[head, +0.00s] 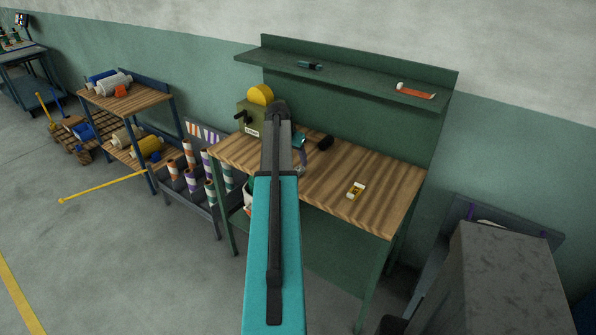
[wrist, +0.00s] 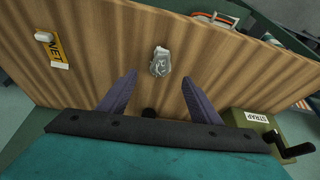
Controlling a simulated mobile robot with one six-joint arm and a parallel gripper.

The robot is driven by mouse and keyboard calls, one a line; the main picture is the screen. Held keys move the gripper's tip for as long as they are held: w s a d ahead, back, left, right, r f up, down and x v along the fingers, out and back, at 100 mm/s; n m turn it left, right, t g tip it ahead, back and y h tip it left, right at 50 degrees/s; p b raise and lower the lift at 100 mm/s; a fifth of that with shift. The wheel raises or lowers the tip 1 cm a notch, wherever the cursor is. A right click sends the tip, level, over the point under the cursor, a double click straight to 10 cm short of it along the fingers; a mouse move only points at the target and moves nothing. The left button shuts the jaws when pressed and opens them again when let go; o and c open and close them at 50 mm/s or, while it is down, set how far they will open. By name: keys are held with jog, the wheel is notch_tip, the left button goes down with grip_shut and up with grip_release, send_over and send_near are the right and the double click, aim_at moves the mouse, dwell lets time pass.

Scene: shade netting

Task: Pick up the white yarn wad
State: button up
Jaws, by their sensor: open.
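The white yarn wad (wrist: 159,61) looks like a small crumpled grey-white clump lying on the striped wooden bench top in the wrist view. In the head view a small pale patch (head: 299,170) by my finger near the bench's front edge seems to be it. My gripper (wrist: 159,79) is open, its two purple fingers spread and pointing toward the wad. The wad lies just beyond the fingertips, in line with the gap between them, and nothing is held. In the head view my arm hides much of the gripper (head: 302,158).
A yellow NET card (wrist: 57,50) with a white piece lies to the wad's left in the wrist view. An olive STRAP box (wrist: 256,124) with a crank stands right. A black object (head: 325,142) lies near my gripper. A green shelf (head: 350,78) overhangs the bench's back.

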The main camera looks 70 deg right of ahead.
aim_at(297, 169)
jog(key=shift+x, duration=1.3)
jog(key=shift+p, duration=0.3)
jog(key=shift+a+p+x, duration=0.1)
jog(key=shift+p+x, duration=0.55)
jog(key=shift+x, duration=0.65)
jog(key=shift+a+p+x, duration=0.15)
jog(key=shift+p+x, duration=0.45)
jog(key=shift+x, duration=0.7)
jog(key=shift+w, duration=0.1)
jog(key=c, duration=1.1)
